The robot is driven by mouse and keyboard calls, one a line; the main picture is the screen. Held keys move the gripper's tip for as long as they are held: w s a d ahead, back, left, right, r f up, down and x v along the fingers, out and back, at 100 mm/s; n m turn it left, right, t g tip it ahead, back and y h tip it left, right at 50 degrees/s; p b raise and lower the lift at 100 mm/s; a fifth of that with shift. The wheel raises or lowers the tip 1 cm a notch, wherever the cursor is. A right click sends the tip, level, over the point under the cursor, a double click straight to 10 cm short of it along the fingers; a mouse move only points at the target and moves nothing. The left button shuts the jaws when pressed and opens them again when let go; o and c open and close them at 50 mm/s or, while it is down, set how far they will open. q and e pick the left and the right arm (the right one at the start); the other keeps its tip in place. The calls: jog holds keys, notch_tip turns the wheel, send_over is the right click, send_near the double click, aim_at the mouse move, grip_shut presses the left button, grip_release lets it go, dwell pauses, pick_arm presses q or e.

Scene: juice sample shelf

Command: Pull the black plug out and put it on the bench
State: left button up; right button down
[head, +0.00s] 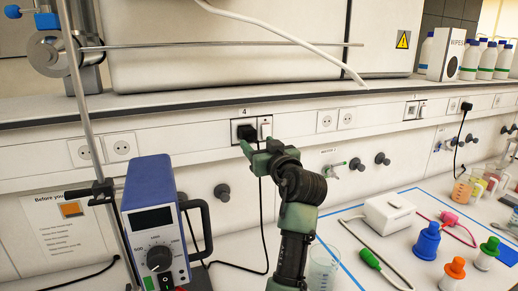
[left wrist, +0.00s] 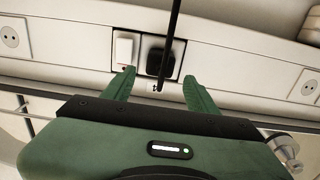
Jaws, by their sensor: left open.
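The black plug (head: 246,132) sits in the wall socket under the label 4, with its black cord (head: 261,205) hanging down to the bench. The plug also shows in the left wrist view (left wrist: 158,60), beside a white switch (left wrist: 126,48). My left gripper (head: 254,147) is in front of and just below the socket in the head view. In the left wrist view the open green fingers (left wrist: 159,76) point at the panel, with the plug ahead of the gap between them. The gripper appears empty. My right gripper is not in view.
A blue meter (head: 156,222) and a metal stand rod (head: 85,110) are left of my arm. A beaker (head: 323,267), a white device (head: 389,213) and colored bottles (head: 428,241) are on the bench (head: 345,233) to the right. A second black plug (head: 466,106) is farther right.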

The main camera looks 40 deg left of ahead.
aim_at(250, 138)
pick_arm(q)
jog(key=x, duration=0.6)
jog(key=shift+a+f, duration=0.15)
jog(key=shift+x, duration=0.85)
jog(key=shift+w, duration=0.1)
jog(key=shift+c, duration=0.4)
grip_shut()
